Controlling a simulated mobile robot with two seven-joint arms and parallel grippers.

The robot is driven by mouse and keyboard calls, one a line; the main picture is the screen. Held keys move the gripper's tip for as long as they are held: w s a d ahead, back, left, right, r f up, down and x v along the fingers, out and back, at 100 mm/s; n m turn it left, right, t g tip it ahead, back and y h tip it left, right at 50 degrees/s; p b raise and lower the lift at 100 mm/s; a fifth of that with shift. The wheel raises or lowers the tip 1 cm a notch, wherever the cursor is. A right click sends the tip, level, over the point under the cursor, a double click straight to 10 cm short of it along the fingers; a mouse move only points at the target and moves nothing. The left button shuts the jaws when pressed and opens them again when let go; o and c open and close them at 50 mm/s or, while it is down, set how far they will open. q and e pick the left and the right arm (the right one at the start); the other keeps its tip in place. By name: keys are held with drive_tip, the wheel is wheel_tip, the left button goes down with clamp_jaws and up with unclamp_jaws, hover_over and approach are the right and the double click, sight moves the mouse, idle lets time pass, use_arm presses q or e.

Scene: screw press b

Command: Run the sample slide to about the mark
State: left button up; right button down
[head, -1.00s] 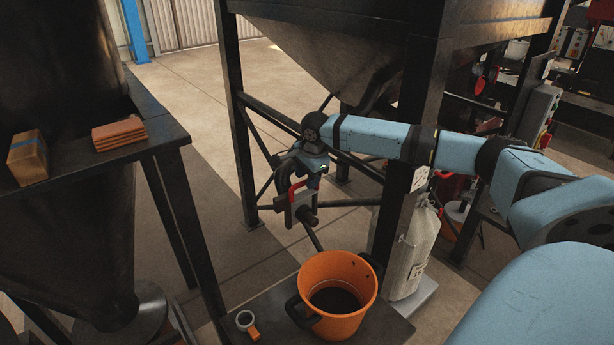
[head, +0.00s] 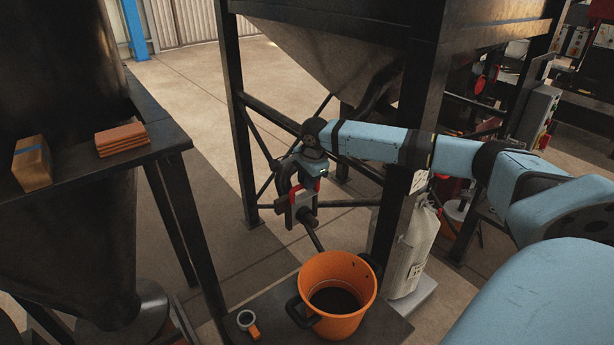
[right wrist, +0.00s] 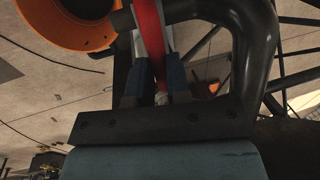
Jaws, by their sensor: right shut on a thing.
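The sample slide (head: 304,213) is a small dark fitting with a red handle (head: 292,194), under the sloping hopper and above and behind the orange bucket. My right gripper (head: 299,188) is at it, shut on the red handle. In the right wrist view, both fingers (right wrist: 153,85) of that gripper close around the red handle (right wrist: 149,35), next to a thick dark bent pipe. The fingers and arm hide part of the slide, and I cannot make out the mark. My left gripper is not in view.
The orange bucket (head: 336,272) with dark contents stands on a low black table, next to a small ring-shaped item (head: 246,320). A black hopper post (head: 411,150) stands close to my right arm. A pale sack (head: 412,252) is behind the bucket.

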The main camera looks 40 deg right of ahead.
drive_tip(key=shift+w+r, duration=0.1)
drive_tip(key=shift+r, duration=0.5)
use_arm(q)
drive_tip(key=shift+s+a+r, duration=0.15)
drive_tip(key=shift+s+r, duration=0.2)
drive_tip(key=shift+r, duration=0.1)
use_arm(e)
drive_tip(key=c, duration=1.1)
unclamp_jaws()
drive_tip(key=shift+r, duration=0.1)
use_arm(q)
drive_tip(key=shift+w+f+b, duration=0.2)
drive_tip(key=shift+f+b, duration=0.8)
drive_tip(key=shift+b, duration=0.05)
use_arm(e)
drive_tip(key=v, duration=1.3)
drive_tip(key=shift+s+r, duration=0.25)
drive_tip(key=shift+r, duration=0.05)
